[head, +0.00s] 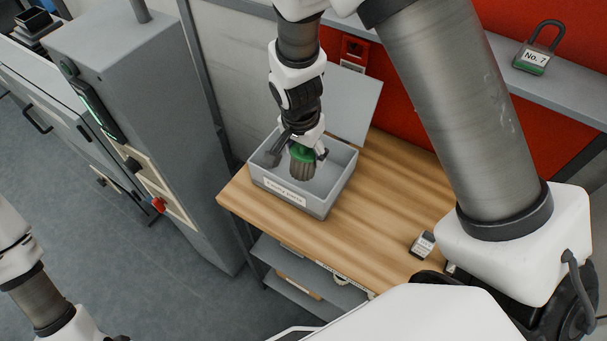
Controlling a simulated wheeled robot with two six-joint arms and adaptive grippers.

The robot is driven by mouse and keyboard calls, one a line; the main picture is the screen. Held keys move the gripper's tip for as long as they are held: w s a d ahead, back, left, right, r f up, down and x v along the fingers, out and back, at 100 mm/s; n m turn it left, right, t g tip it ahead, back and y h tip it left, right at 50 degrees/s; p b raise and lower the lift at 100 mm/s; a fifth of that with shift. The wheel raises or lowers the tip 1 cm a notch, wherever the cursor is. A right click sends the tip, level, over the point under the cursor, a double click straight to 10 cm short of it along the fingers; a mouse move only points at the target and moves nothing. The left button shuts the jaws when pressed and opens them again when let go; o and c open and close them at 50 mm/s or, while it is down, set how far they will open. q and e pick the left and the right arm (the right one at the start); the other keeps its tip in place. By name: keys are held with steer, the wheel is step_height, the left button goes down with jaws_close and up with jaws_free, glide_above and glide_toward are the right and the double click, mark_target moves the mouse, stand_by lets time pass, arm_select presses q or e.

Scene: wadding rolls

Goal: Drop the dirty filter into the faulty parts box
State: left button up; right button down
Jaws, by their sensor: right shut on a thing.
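The faulty parts box (287,192) is a grey open box with a label on its front wall, standing at the left end of the wooden table. Its lid stands open behind it. My right gripper (303,154) is shut on the dirty filter (302,168), a brownish pleated cylinder with a green top. The filter hangs roughly upright over the box opening, its lower end seeming within the walls. I cannot tell whether it touches the floor of the box. My left arm shows at the lower left, but its gripper is not in view.
A padlock (537,50) marked No. 7 sits on the grey ledge. A tall grey cabinet (150,110) stands close left of the table.

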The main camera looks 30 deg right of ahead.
steer(key=shift+w+d+f, duration=0.2)
steer(key=shift+w+f, duration=0.05)
steer(key=shift+f, duration=0.1)
steer(key=shift+s+a+r, duration=0.1)
steer(key=shift+s+r, duration=0.1)
steer(key=shift+r, duration=0.05)
steer(key=shift+c, duration=0.8)
jaws_free()
steer(key=shift+s+a+r, duration=0.15)
steer(key=shift+s+a, duration=0.05)
steer(key=shift+s, duration=0.05)
steer(key=shift+w+d, duration=0.15)
steer(key=shift+w, duration=0.15)
steer(key=r, duration=0.4)
steer(key=a+r, duration=0.1)
steer(key=r, duration=0.2)
steer(key=s+r, duration=0.1)
steer(key=r, duration=0.3)
steer(key=shift+a+r, duration=0.3)
